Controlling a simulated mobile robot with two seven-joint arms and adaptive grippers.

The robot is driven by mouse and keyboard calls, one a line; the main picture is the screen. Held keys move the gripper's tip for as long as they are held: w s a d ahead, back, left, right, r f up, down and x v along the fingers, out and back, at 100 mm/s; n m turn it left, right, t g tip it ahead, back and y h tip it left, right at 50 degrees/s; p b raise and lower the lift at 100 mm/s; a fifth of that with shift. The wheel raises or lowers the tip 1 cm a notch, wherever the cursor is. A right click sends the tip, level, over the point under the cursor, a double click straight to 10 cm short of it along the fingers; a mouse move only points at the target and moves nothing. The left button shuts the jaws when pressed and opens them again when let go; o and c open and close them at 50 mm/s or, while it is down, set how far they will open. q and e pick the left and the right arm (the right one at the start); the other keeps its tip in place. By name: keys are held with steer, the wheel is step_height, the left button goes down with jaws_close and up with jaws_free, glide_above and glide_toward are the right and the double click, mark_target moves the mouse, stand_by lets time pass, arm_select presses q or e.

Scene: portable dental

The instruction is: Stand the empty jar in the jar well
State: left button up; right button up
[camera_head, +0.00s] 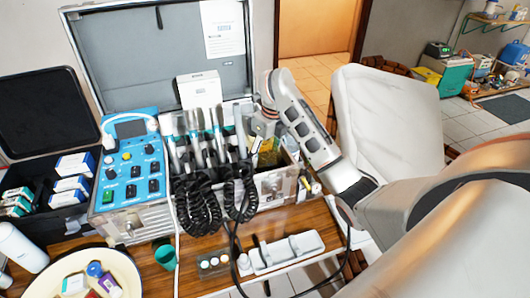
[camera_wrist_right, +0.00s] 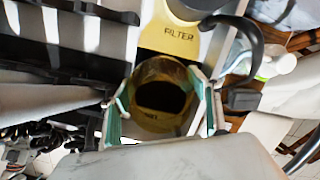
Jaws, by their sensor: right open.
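My right gripper (camera_head: 262,122) reaches down over the right part of the open metal case (camera_head: 271,183). In the right wrist view its two teal-padded fingers (camera_wrist_right: 162,108) are apart, one on each side of a round amber jar (camera_wrist_right: 150,122) with a dark open mouth. Whether the pads touch the jar I cannot tell. The jar appears upright, next to a yellow plate marked FILTER (camera_wrist_right: 178,34). The jar well is not clearly visible, so I cannot tell whether the jar sits in it. My left gripper is not in view.
Dental handpieces with coiled black cords (camera_head: 205,205) stand just left of the gripper. A blue control unit (camera_head: 131,170) is further left. A white tray (camera_head: 285,252), a green cup (camera_head: 165,257) and a round dish (camera_head: 125,265) are on the wooden table in front.

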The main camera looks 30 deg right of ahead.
steer(key=r, duration=0.3)
steer(key=shift+d+r, duration=0.25)
steer(key=shift+r, duration=0.15)
steer(key=shift+o, duration=0.3)
step_height(320, 180, up, 6)
steer(key=s, duration=0.2)
steer(key=shift+s+r, duration=0.2)
steer(key=shift+s, duration=0.1)
steer(key=shift+w+a+r, duration=0.1)
steer(key=shift+w+r, duration=0.1)
steer(key=shift+r, duration=0.65)
